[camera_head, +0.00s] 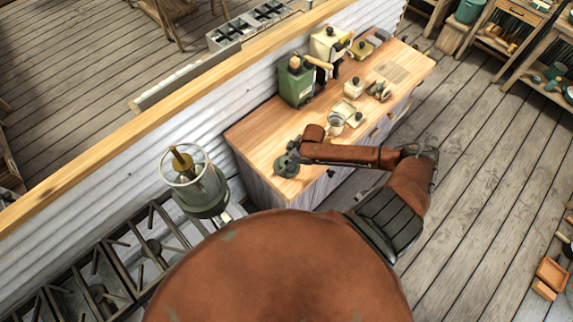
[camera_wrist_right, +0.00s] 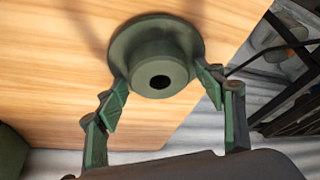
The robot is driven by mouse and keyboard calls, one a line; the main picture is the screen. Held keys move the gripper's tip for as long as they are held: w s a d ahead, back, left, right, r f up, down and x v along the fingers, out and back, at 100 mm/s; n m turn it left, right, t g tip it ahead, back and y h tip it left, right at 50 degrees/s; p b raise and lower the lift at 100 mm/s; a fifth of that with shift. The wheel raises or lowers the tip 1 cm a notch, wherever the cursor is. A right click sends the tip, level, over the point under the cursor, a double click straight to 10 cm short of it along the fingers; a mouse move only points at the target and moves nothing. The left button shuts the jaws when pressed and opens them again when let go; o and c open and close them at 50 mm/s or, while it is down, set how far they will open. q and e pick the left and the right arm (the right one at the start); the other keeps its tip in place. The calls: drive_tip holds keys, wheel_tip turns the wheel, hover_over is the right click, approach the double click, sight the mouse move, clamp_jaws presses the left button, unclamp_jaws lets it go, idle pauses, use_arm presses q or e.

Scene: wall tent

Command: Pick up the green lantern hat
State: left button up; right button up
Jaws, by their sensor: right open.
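The green lantern hat (camera_wrist_right: 158,50), a round flanged piece with a dark hole in its end, lies on the wooden counter near its edge in the right wrist view. It shows small at the counter's near left end in the head view (camera_head: 286,168), partly covered by my gripper. My right gripper (camera_wrist_right: 164,78) is open, with one green finger on each side of the hat's narrower neck. Whether the fingertips touch it is unclear. The lantern body (camera_head: 194,183), with a glass cylinder and brass middle, stands by the stove. My left gripper is not in view.
The wooden counter (camera_head: 258,130) holds a green grinder (camera_head: 296,83), a cream canister (camera_head: 328,43), a small jar (camera_head: 353,88) and a cup (camera_head: 336,124) behind the hat. A low wall (camera_head: 120,118) runs along its left side. Open plank floor lies to the right.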

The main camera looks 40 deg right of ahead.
drive_tip(key=shift+c, duration=0.6)
drive_tip(key=shift+s, duration=0.1)
drive_tip(key=c, duration=1.3)
drive_tip(key=shift+r, duration=0.15)
